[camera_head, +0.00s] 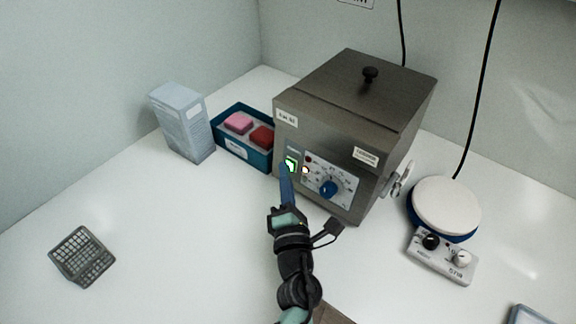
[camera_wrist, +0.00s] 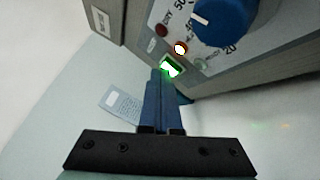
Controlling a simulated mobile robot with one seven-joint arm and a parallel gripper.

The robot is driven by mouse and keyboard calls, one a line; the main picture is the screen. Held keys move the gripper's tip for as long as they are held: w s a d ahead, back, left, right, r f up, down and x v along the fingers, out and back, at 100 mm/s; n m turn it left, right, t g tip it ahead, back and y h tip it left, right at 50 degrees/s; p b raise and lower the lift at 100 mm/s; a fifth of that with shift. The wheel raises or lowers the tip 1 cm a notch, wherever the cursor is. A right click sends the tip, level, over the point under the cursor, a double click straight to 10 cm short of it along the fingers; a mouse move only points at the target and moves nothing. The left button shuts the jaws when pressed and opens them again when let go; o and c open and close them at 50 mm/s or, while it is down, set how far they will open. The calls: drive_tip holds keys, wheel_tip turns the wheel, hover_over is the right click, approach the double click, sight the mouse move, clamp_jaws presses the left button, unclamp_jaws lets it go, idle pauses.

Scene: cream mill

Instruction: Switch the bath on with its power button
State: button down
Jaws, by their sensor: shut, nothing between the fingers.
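The bath (camera_head: 345,130) is a brushed-metal box with a black-knobbed lid, standing at the back of the bench. Its front panel carries a blue dial (camera_head: 329,188) and a green-lit power button (camera_head: 291,164). The button also glows bright green in the wrist view (camera_wrist: 171,68), with a lit amber lamp (camera_wrist: 181,48) above it. My gripper (camera_head: 285,170) is shut and empty, its blue fingers pointing at the panel. The fingertips are at the button's lower edge; I cannot tell whether they touch it.
A blue tray (camera_head: 222,142) with pink and red blocks stands left of the bath, beside a pale carton (camera_head: 183,122). A round-topped stirrer (camera_head: 446,207) stands right. The front left bench is mostly clear.

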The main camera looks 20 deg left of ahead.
drive_tip(key=shift+s, duration=0.3)
drive_tip(key=shift+a, duration=0.1)
drive_tip(key=shift+s+a+r, duration=0.15)
drive_tip(key=shift+s+a, duration=0.2)
drive_tip(key=shift+s, duration=0.6)
drive_tip(key=shift+s+a+r, duration=0.2)
drive_tip(key=shift+s+a, duration=0.1)
drive_tip(key=shift+s, duration=0.6)
drive_tip(key=shift+s+a+r, duration=0.15)
drive_tip(key=shift+s+a, duration=0.2)
drive_tip(key=shift+s, duration=0.6)
